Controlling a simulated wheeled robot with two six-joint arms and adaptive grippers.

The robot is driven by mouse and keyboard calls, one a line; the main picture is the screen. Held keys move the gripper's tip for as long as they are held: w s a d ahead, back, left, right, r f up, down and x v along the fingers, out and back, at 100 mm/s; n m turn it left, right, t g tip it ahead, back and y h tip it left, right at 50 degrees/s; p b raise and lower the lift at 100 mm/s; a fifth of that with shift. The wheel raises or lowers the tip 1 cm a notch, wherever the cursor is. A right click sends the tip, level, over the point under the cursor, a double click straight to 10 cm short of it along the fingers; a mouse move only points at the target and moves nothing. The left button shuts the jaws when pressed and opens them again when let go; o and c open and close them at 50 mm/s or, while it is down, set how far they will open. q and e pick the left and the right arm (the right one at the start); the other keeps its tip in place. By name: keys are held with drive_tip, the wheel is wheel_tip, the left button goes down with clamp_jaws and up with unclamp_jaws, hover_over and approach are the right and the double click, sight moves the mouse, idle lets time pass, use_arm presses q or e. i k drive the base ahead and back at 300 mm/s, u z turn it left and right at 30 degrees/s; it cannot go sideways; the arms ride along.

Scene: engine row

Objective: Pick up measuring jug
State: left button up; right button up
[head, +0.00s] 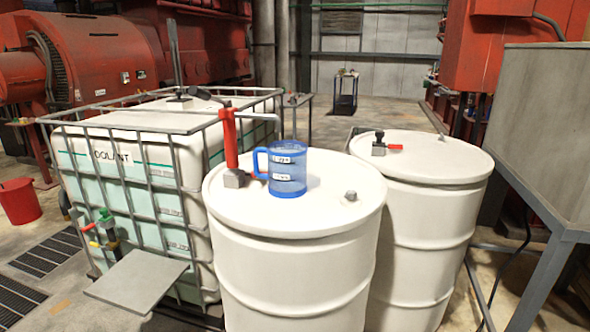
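The measuring jug (287,172) is blue and translucent with white labels. It stands upright on the lid of the front white drum (300,275), with its handle to the left. A red hand pump (230,140) with a grey base stands on the same lid, just left of the jug; its spout reaches over above the jug's area. The pump's lower part is close to the jug's handle, and I cannot tell whether they touch. Neither of my grippers shows in the head view.
A caged coolant tank (130,145) stands left of the drums. A second white drum (425,210), with a small red-handled tap (380,146) on its lid, stands close behind right. A grey metal cabinet (540,130) is at the right. A red bucket (18,202) sits far left.

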sight(286, 177)
drive_tip(key=u, duration=0.3)
drive_tip(key=i, duration=0.45)
drive_tip(key=u, duration=0.4)
